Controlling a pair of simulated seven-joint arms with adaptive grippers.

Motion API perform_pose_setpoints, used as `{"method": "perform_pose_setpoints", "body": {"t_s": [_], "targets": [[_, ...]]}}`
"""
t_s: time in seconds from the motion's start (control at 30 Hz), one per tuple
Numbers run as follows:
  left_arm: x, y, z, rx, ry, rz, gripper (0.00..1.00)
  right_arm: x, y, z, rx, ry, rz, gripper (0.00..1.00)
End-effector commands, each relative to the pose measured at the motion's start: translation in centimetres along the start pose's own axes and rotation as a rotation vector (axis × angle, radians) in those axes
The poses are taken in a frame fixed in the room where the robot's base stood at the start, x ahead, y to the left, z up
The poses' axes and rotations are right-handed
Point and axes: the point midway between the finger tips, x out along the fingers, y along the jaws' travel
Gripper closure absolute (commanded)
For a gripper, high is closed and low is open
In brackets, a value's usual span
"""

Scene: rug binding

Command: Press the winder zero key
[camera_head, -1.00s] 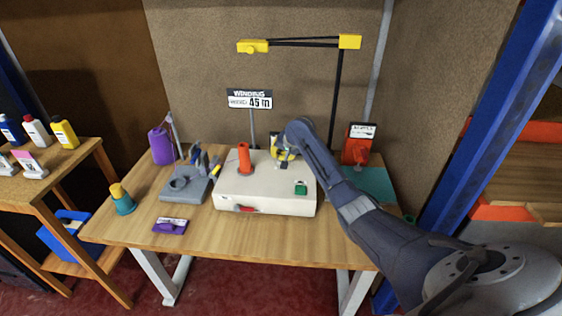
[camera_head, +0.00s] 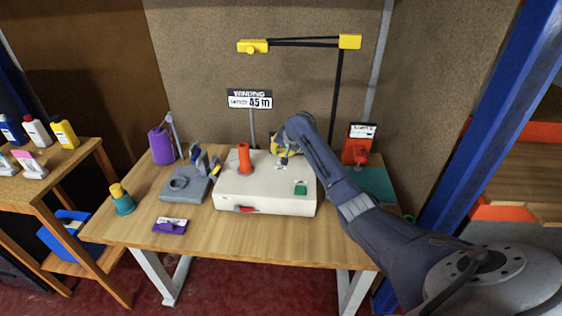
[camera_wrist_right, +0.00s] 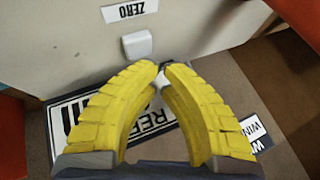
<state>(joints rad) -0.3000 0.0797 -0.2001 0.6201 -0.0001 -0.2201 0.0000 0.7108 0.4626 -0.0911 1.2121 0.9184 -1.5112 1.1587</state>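The winder is a cream box (camera_head: 240,197) in the middle of the table, with an orange spool and a green button on top. In the right wrist view, the white zero key (camera_wrist_right: 137,44) sits on the cream surface beside a label reading ZERO (camera_wrist_right: 130,11). My right gripper (camera_head: 284,153) is over the back of the winder. Its yellow fingers (camera_wrist_right: 161,68) come together at the tips, with nothing seen held. The tips appear just beside the key, with a small gap in the picture; their height above it is unclear. My left gripper is out of view.
A grey fixture (camera_head: 184,185) and purple spool (camera_head: 161,146) are at left. An orange device (camera_head: 357,148) is at right, near my right arm. The table front is mostly clear.

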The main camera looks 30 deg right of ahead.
Motion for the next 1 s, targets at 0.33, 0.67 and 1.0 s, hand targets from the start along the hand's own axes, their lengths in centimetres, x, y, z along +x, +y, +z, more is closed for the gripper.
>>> {"method": "perform_pose_setpoints", "body": {"t_s": [0.33,0.67,1.0], "targets": [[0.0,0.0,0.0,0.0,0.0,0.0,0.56,-2.1,-1.1,-1.2,-0.001,0.003,-0.001,1.0],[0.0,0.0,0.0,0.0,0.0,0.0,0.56,-3.8,-2.0,-2.1,0.0,0.001,-0.001,1.0],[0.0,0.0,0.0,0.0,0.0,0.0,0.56,-4.0,-2.1,-2.2,0.001,0.001,-0.001,1.0]]}}
